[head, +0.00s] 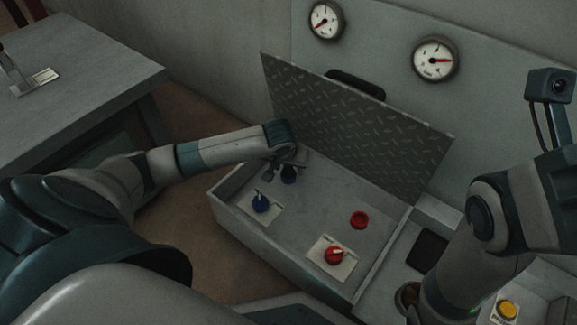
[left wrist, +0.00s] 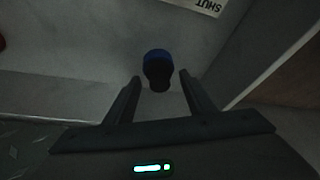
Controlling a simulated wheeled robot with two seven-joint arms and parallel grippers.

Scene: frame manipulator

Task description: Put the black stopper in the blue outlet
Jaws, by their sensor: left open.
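The blue outlet (head: 289,176) is at the back left inside the open grey box, partly hidden by my left gripper (head: 276,165). In the left wrist view the blue outlet (left wrist: 157,55) shows as a dark blue ring. The black stopper (left wrist: 159,79) shows as a dark rounded piece at the blue ring, on the side toward my gripper. It appears to be seated in the outlet, but how deep I cannot tell. The open fingers of my left gripper (left wrist: 161,76) stand on either side of it, with visible gaps. My right gripper is out of view.
The box has a blue valve (head: 261,205) on a white plate, a red outlet (head: 359,220) and a red valve (head: 334,256). Its raised tread-plate lid (head: 350,130) stands behind. A grey table (head: 80,70) is at left. A yellow button (head: 507,309) is at lower right.

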